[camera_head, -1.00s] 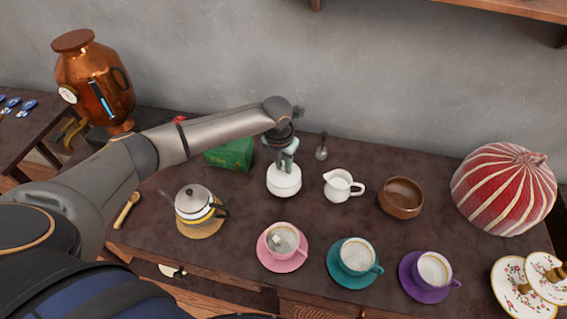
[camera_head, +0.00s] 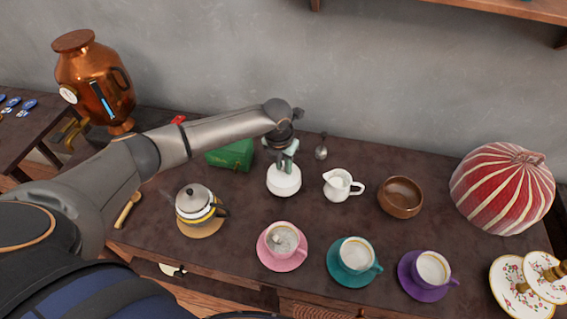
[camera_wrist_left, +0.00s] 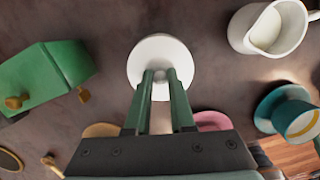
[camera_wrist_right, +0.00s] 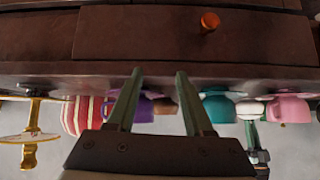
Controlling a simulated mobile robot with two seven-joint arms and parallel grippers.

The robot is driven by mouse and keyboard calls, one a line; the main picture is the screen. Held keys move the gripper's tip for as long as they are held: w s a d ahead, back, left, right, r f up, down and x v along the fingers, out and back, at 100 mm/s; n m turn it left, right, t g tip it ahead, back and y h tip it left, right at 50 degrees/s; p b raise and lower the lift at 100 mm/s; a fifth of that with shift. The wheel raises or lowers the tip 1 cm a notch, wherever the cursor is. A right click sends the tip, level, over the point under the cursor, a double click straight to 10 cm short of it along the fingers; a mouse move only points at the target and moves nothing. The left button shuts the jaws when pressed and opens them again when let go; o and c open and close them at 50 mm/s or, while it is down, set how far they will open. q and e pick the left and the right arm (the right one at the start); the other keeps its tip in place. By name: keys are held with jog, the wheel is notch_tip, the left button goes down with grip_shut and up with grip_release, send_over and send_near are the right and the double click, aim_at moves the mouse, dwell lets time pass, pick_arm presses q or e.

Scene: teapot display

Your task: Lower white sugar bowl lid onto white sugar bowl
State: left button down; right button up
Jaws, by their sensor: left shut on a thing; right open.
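The white sugar bowl (camera_head: 284,184) stands on the dark table near its middle. My left gripper (camera_head: 287,165) is directly above it, pointing down. In the left wrist view my left gripper (camera_wrist_left: 166,78) is shut on the small knob of the white sugar bowl lid (camera_wrist_left: 150,52). The lid covers the bowl from above, so I cannot tell whether it touches the rim. My right gripper (camera_wrist_right: 158,80) is open and empty in the right wrist view, in front of the table's front edge.
A white milk jug (camera_head: 341,185) stands just right of the bowl, a green box (camera_head: 231,155) to its left. A pink cup (camera_head: 283,240) on a saucer is in front. A teapot (camera_head: 194,203), teal cup (camera_head: 356,254), purple cup (camera_head: 433,268) and wooden bowl (camera_head: 400,197) stand around.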

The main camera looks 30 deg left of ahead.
dwell(0.3)
pick_arm(q)
jog(key=shift+c, duration=0.6)
grip_release()
jog(key=shift+r+p, duration=0.9)
jog(key=shift+r, duration=2.6)
jog(key=shift+s+f, duration=0.1)
